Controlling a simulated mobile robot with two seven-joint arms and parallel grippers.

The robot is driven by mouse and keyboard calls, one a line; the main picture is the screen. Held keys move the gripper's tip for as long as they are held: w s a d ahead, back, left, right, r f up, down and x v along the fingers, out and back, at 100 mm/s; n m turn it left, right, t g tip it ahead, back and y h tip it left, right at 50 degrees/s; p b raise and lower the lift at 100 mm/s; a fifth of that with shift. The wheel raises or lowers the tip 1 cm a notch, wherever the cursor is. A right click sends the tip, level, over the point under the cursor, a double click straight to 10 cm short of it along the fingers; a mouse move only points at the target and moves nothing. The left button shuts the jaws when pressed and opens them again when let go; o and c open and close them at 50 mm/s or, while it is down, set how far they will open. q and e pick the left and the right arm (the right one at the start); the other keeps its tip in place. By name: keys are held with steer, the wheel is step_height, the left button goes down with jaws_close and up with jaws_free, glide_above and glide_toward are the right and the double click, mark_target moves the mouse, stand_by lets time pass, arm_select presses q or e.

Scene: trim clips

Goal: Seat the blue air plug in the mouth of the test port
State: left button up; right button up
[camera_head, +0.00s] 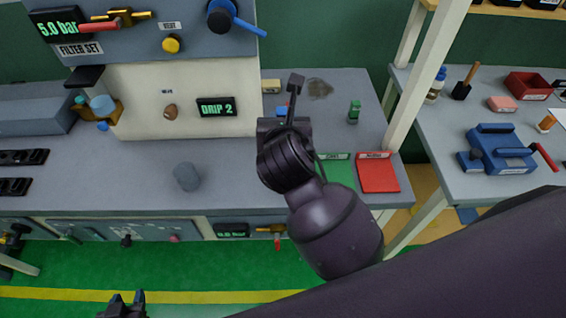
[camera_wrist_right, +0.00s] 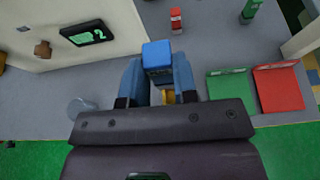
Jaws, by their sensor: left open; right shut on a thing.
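My right gripper (camera_wrist_right: 158,78) is shut on the blue air plug (camera_wrist_right: 158,54), a blue block between its two fingers in the right wrist view. A small yellow part shows below the block. In the head view the right gripper (camera_head: 284,122) is over the bench, and a bit of blue (camera_head: 282,110) shows there, mostly hidden by the gripper. My left gripper (camera_head: 127,300) is open and empty at the bottom edge of the head view, only its tips showing. I cannot tell for sure which fitting is the test port.
The grey bench (camera_head: 120,180) carries a grey cylinder (camera_head: 186,177), a green fitting (camera_head: 354,112), and a green mat (camera_head: 338,172) and red mat (camera_head: 378,174). A red-and-white piece (camera_wrist_right: 176,20) stands beyond the plug. A panel with a "DRIP 2" display (camera_head: 216,107) rises behind.

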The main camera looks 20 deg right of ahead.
step_height(320, 180, down, 8)
steer(key=shift+f+b, duration=0.15)
steer(key=shift+b, duration=0.35)
steer(key=shift+f+b, duration=0.45)
steer(key=shift+f, duration=1.95)
arm_select(q)
steer(key=shift+w+f, duration=0.45)
steer(key=shift+w, duration=0.05)
arm_select(e)
steer(key=shift+f, duration=0.1)
steer(key=shift+f, duration=0.1)
steer(key=o, duration=0.9)
